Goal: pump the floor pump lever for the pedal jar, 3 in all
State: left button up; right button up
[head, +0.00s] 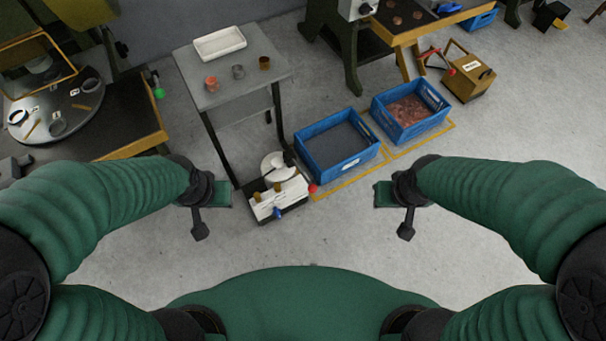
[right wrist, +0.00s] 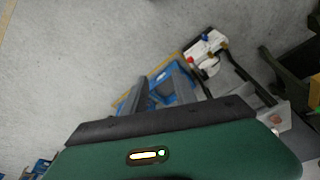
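A low white unit (head: 279,196) stands on the floor at the centre of the head view, with a white disc, brass-coloured cylinders and a blue knob. A dark lever with a red knob (head: 312,188) sticks out at its right side. The unit also shows small in the right wrist view (right wrist: 207,48). Which part is the pedal jar, I cannot tell. My left gripper (head: 208,208) is left of the unit and my right gripper (head: 397,208) is right of it, both apart from it. The right fingers are spread and empty; the left has the same mirrored outline and holds nothing visible.
A grey table (head: 262,80) with a white tray and small cups stands behind the unit. Two blue bins (head: 338,163) (head: 411,128) sit to the right. A wooden box (head: 468,85) stands beyond, with a red-tipped lever beside it. A workbench (head: 130,110) is left. The near floor is clear.

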grip_shut()
dwell(1.2)
